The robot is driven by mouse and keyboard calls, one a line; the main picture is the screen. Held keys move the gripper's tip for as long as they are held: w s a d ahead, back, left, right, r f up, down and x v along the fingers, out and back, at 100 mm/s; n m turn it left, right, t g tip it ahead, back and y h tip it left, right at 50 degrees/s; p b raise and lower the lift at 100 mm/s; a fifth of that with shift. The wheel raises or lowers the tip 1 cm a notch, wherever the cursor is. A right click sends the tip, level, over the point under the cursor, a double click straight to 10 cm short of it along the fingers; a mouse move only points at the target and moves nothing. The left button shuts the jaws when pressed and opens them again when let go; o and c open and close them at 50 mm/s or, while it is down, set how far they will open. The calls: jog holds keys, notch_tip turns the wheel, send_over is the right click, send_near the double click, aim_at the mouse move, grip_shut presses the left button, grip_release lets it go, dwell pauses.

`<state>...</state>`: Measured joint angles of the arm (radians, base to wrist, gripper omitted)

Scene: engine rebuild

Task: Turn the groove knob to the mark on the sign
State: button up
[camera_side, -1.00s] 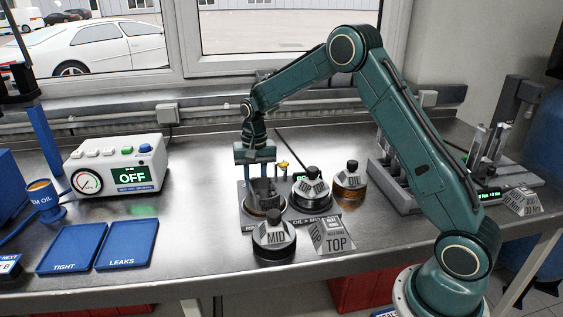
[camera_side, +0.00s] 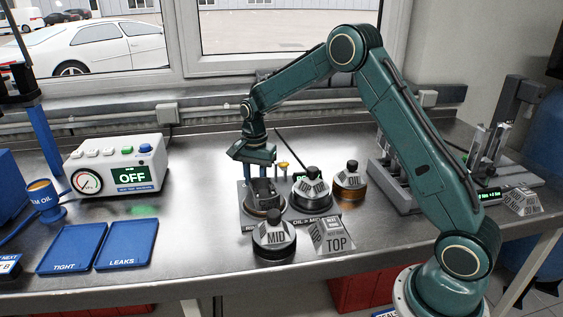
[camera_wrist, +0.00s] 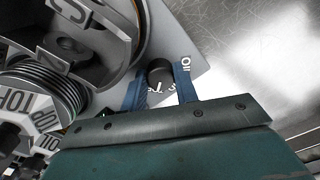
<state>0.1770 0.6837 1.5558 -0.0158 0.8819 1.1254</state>
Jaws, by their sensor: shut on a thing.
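A small dark groove knob (camera_wrist: 160,72) stands on a grey plate, with white marks beside it in the wrist view. The two blue fingers of my gripper (camera_wrist: 159,84) are shut on it from either side. In the side view my gripper (camera_side: 254,160) is turned at an angle behind the round fixture (camera_side: 264,200), which hides the knob. A wedge-shaped metal sign (camera_side: 336,243) reading TOP stands in front of the fixture.
A cap marked MID (camera_side: 275,237), another dark-topped cap (camera_side: 312,184) and an amber OIL jar (camera_side: 350,183) stand close by. Blue TIGHT (camera_side: 68,246) and LEAKS (camera_side: 126,244) trays and a tester reading OFF (camera_side: 133,176) are at the left. Bare bench lies between.

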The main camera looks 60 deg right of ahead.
jog(key=shift+r, duration=0.1)
jog(key=o, duration=1)
jog(key=shift+c, duration=0.2)
notch_tip(320, 180, up, 14)
jog(key=shift+s, duration=0.2)
